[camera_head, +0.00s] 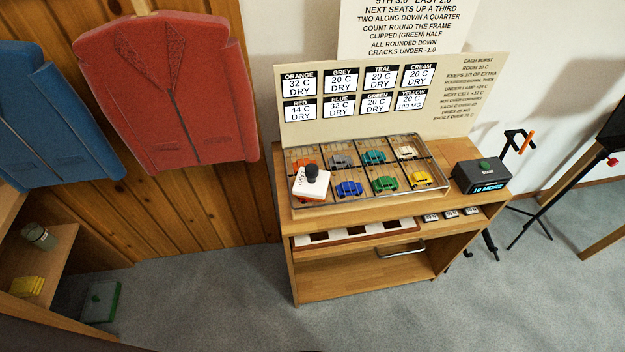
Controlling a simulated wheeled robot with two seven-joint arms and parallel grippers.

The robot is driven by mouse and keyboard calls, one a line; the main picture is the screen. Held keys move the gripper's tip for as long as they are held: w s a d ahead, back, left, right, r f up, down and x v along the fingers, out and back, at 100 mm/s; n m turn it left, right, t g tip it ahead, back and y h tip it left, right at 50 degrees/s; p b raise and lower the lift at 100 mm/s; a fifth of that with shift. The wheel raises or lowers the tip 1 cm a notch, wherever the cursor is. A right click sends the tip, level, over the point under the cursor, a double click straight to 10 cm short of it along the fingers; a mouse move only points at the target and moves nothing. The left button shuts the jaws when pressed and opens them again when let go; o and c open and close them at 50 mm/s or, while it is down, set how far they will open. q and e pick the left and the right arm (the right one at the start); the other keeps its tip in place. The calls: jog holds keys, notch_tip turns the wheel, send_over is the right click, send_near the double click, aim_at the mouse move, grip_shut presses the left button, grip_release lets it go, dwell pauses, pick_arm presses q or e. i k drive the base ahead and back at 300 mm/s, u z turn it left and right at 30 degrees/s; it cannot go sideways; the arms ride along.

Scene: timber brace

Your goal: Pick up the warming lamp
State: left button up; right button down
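A small white block with a black knob on top (312,182), which looks like the warming lamp, sits at the front left of a wire-framed tray (412,193) on a wooden cart. Its lettering is too small to read. It covers most of the front-left cell, and any car under it is hidden. An orange car (303,163) shows just behind it. Blue (349,189) and green (385,184) cars stand in cells to its right. Neither of my grippers is in view.
A sign board (400,100) rises behind the tray. A wooden shelf (35,265) is at left. Black stands (541,215) are at right. Grey carpet in front of the cart is clear.

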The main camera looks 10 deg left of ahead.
aim_at(311, 182)
jog(key=z, duration=2.45)
jog(key=i, duration=1.85)
jog(key=u, duration=2.95)
